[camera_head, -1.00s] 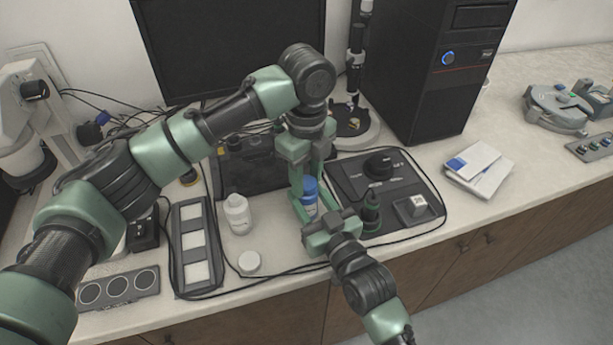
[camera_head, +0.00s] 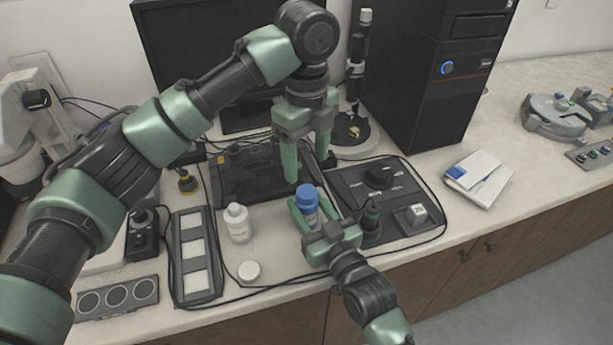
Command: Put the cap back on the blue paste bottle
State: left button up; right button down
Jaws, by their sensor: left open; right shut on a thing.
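The blue paste bottle (camera_head: 310,214) stands upright on the bench with a white body and a blue cap (camera_head: 306,191) sitting on its top. My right gripper (camera_head: 308,210) is shut around the bottle's body from the front. My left gripper (camera_head: 304,178) is open and empty, with its fingers pointing down just above and behind the cap. It looks apart from the cap. I cannot tell how tightly the cap is seated.
A white bottle (camera_head: 237,223) and a loose white lid (camera_head: 249,271) are to the left. A slotted tray (camera_head: 194,255) lies further left. A dark control panel (camera_head: 384,196) with a knob is at right. A cable loops around the bottles.

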aim_at(312, 212)
pick_arm(q)
jog(key=shift+r, duration=2.05)
pick_arm(e)
jog(key=c, duration=0.7)
grip_release()
jog(key=b+v, duration=0.1)
jog(key=v, duration=0.5)
jog(key=shift+s+d, duration=0.25)
jog(key=shift+s, duration=0.1)
pick_arm(q)
jog(key=shift+f, duration=0.45)
pick_arm(e)
jog(key=shift+s+d, duration=0.2)
jog(key=shift+s, duration=0.25)
